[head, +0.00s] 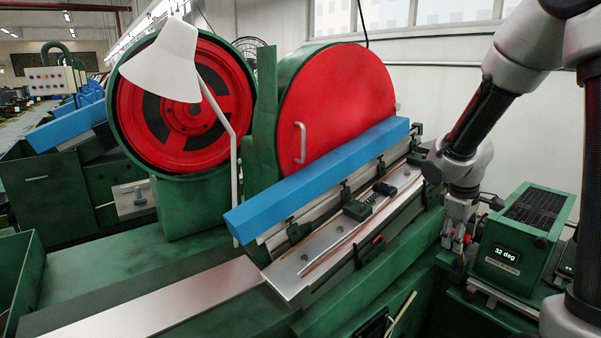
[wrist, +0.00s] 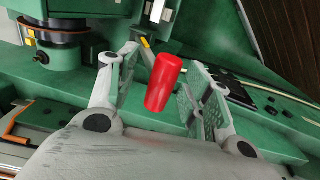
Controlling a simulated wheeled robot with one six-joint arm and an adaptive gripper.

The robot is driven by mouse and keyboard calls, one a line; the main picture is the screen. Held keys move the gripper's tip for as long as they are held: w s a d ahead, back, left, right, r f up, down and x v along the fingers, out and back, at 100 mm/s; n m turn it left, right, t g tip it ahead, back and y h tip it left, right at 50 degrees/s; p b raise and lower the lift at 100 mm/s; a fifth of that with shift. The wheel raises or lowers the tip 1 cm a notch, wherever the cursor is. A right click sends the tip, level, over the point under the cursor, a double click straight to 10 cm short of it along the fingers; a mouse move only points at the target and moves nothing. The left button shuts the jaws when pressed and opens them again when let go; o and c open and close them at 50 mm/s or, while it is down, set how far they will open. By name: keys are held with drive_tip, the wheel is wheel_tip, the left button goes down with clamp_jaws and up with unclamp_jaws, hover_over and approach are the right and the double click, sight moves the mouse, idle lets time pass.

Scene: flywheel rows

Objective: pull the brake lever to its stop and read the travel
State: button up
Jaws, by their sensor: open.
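The brake lever shows as a red cylindrical grip (wrist: 163,83) in the wrist view, tilted a little to the right. My gripper (wrist: 162,64) is open, with one finger on each side of the red grip. A gap shows on both sides, so neither finger visibly touches it. The lever's lower part is hidden behind the grip and my wrist. In the head view my gripper (head: 456,236) points down beside the green box, and the lever is mostly hidden there. A display (head: 505,254) on the green box reads "32 deg".
A green machine with a red wheel cover (head: 340,105) and a long blue bar (head: 320,172) stands left of my arm. A white lamp (head: 165,62) stands before another red flywheel (head: 183,110). A black vent grille (head: 537,208) tops the green box close to my gripper.

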drive_tip(key=shift+r, duration=0.1)
drive_tip(key=v, duration=0.7)
idle(0.4)
drive_tip(key=s+a+r+m+t+y, duration=0.1)
drive_tip(key=s+r+m, duration=0.2)
drive_tip(key=s, duration=0.7)
drive_tip(key=s+a+r+m+t+y, duration=0.1)
drive_tip(key=s+r+m, duration=0.3)
drive_tip(key=s, duration=0.7)
drive_tip(key=shift+r+m+y, duration=0.3)
drive_tip(key=shift+r, duration=0.45)
drive_tip(key=shift+s, duration=0.15)
